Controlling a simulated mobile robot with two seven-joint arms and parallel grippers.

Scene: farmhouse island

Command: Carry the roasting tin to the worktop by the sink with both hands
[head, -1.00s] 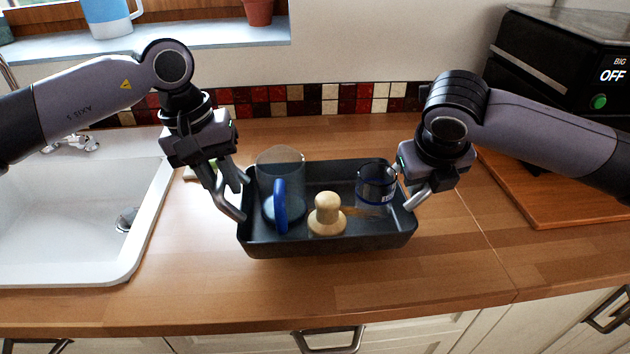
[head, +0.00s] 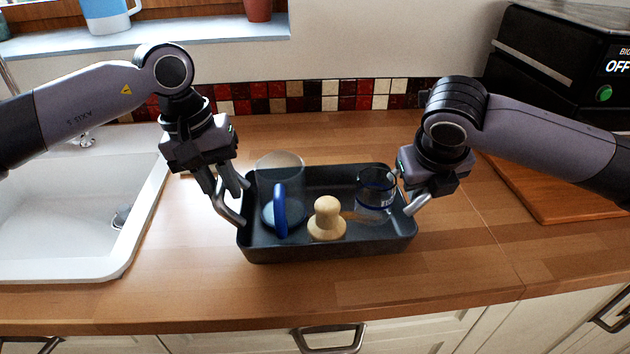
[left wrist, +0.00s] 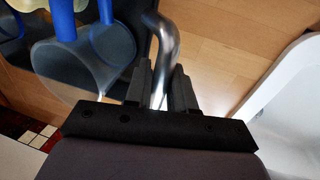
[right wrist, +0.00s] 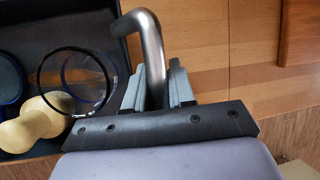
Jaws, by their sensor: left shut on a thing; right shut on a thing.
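The dark roasting tin (head: 330,249) is over the wooden worktop, just right of the sink; whether it touches the wood I cannot tell. It holds a clear jug with a blue handle (head: 281,210), a wooden knob-topped piece (head: 326,220) and a glass with a blue band (head: 375,190). My left gripper (head: 232,205) is shut on the tin's left metal handle, which also shows in the left wrist view (left wrist: 165,45). My right gripper (head: 412,195) is shut on the right metal handle, seen in the right wrist view (right wrist: 150,45).
The white sink (head: 60,220) lies to the left, its rim near the tin. A wooden board (head: 540,195) and a black appliance (head: 560,60) reading OFF stand at the right. Bare worktop (head: 440,275) shows in front and to the right. A tiled strip runs along the back wall.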

